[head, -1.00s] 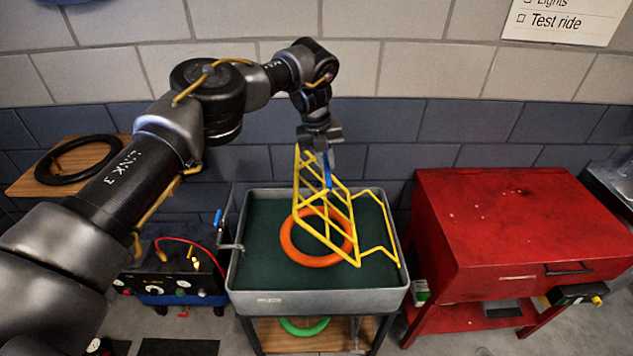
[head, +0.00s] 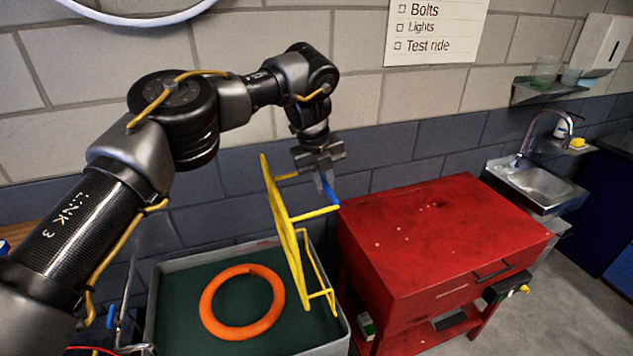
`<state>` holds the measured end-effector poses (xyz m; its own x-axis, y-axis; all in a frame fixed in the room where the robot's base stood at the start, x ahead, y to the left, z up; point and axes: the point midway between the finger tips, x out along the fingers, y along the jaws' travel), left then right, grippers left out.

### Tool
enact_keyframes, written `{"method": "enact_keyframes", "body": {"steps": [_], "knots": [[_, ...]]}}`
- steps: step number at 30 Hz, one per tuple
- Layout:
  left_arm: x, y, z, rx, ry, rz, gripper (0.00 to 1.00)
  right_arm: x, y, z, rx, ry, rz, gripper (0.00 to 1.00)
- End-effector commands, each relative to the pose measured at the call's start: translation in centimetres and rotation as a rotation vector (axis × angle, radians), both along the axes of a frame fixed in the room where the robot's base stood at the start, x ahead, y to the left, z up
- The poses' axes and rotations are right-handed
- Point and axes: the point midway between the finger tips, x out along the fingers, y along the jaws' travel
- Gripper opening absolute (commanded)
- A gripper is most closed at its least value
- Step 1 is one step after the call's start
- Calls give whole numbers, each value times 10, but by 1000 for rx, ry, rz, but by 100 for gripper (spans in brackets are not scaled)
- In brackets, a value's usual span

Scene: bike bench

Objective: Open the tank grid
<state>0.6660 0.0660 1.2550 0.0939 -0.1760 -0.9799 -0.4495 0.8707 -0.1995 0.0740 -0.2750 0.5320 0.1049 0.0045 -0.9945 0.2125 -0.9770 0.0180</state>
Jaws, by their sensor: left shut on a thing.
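The yellow tank grid (head: 289,240) stands tilted up, close to upright, over the right part of the grey tank (head: 305,347). Its lower end is near the tank's right side. My left gripper (head: 326,182) is shut on the grid at a blue part (head: 330,190) near its raised top. The tank's dark green inside (head: 180,300) shows, with an orange ring (head: 243,302) lying in it. The grid's lower joint with the tank is hard to make out. My right gripper is not in view.
A red cabinet (head: 430,240) stands close to the right of the tank. A brick wall (head: 390,150) is right behind. A sink (head: 540,185) with a tap is at the far right. Free floor (head: 575,290) lies in front of the sink.

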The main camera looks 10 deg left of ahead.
Motion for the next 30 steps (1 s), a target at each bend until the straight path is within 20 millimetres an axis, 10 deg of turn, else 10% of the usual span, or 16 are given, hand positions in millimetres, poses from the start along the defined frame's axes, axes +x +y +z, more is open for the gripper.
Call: {"method": "enact_keyframes", "body": {"steps": [11,12,17,30], "knots": [[0,-4,-7,10,5,-4,0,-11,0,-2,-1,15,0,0],[0,-4,-7,10,5,-4,17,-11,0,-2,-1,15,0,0],[0,-4,-5,7,3,-3,36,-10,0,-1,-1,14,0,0],[0,-1,14,6,-3,-1,36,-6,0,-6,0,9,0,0]]}}
